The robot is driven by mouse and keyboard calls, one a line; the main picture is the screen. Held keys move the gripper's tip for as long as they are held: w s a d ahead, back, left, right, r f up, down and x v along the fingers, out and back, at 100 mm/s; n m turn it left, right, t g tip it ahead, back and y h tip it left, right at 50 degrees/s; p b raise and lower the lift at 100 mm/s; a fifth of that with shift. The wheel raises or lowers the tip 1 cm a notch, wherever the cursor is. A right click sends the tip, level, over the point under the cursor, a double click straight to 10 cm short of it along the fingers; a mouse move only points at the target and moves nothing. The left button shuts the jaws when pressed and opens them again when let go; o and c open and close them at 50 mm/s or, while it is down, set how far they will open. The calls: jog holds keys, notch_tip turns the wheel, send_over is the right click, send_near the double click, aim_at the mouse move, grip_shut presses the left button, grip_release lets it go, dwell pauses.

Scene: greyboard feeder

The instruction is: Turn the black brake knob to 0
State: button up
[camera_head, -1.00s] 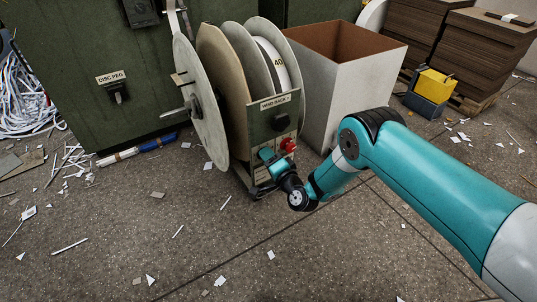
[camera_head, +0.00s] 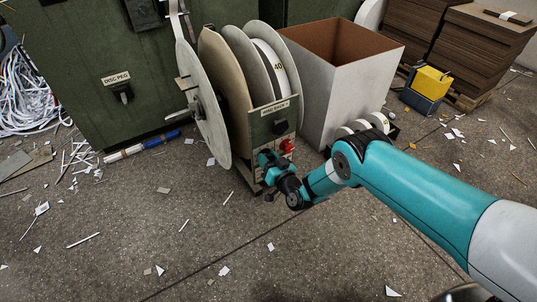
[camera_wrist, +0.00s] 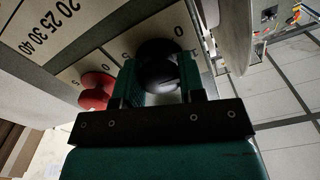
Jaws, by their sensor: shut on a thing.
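The black brake knob (camera_wrist: 157,52) shows in the wrist view on a pale scale plate. A 0 is printed near its upper right, and other marks are partly covered. My gripper (camera_wrist: 159,72) has one green finger on each side of the knob and is shut on it. I cannot tell which mark the knob points to. In the head view my gripper (camera_head: 266,160) is at the lower front of the wind back unit (camera_head: 253,165), and it hides the black knob there.
A red knob (camera_wrist: 97,90) sits close to the left finger; it also shows in the head view (camera_head: 287,146). Large discs (camera_head: 205,110) stand left of the panel. A tall white bin (camera_head: 335,90) is behind right. Paper scraps litter the open floor in front.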

jog(key=n+p, duration=0.2)
jog(key=n, duration=0.1)
jog(key=shift+r+n, duration=0.15)
jog(key=shift+n, duration=0.25)
jog(key=shift+n+p, duration=0.95)
jog(key=shift+n, duration=0.85)
jog(key=o, duration=0.9)
jog(key=p+v, duration=1.2)
jog(key=v, duration=0.5)
jog(key=shift+s+d, duration=0.15)
